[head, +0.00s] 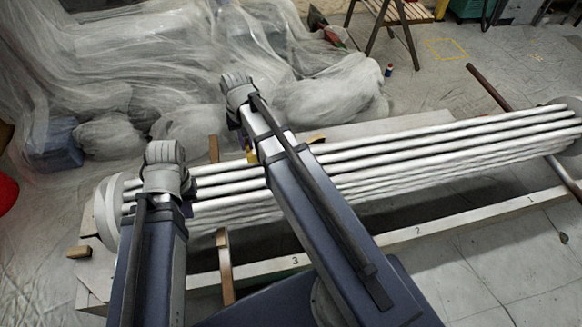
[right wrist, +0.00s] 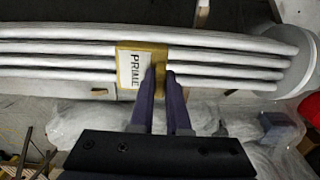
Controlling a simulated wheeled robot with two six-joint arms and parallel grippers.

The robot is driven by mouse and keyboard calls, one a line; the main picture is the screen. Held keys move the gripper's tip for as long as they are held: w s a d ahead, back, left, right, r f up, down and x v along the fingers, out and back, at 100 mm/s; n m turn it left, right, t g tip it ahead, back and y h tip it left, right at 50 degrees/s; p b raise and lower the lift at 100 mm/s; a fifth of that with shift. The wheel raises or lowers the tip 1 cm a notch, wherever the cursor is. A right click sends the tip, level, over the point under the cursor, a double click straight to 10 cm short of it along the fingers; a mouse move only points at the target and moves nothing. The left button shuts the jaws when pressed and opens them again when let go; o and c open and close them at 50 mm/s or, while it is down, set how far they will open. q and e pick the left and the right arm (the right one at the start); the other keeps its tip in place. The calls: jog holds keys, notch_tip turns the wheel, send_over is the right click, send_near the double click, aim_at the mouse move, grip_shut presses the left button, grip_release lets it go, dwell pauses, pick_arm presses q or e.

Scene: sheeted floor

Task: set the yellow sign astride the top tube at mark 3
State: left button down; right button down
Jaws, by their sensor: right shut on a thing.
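White tubes (head: 400,152) run side by side between two round end discs. The yellow sign shows in the head view only as a small yellow patch (head: 252,156) beside my right arm, at the far edge of the tubes. In the right wrist view the sign (right wrist: 128,88) has a white label reading PRIME and lies across several tubes; I cannot tell if it touches them. My right gripper (right wrist: 162,72) is shut on the sign's edge. Mark 3 (head: 295,260) is on the front rail. My left gripper (head: 167,160) is over the tubes' left end, its fingers hidden.
The pale front rail (head: 465,221) also bears marks 1 and 2. Brown bars (head: 226,268) cross beneath the tubes near both ends. Plastic-sheeted heaps (head: 190,60) lie behind. The tubes' right half is clear of my arms.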

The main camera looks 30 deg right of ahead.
jog(key=d+f+b, duration=0.4)
jog(key=f+b, duration=0.6)
jog(key=d+f+b, duration=0.4)
jog(key=f+b, duration=0.7)
jog(key=shift+s+d, duration=0.2)
jog(key=shift+s, duration=0.25)
jog(key=shift+f+b, duration=4.55)
jog(key=c, duration=0.8)
grip_release()
jog(key=shift+r, duration=0.15)
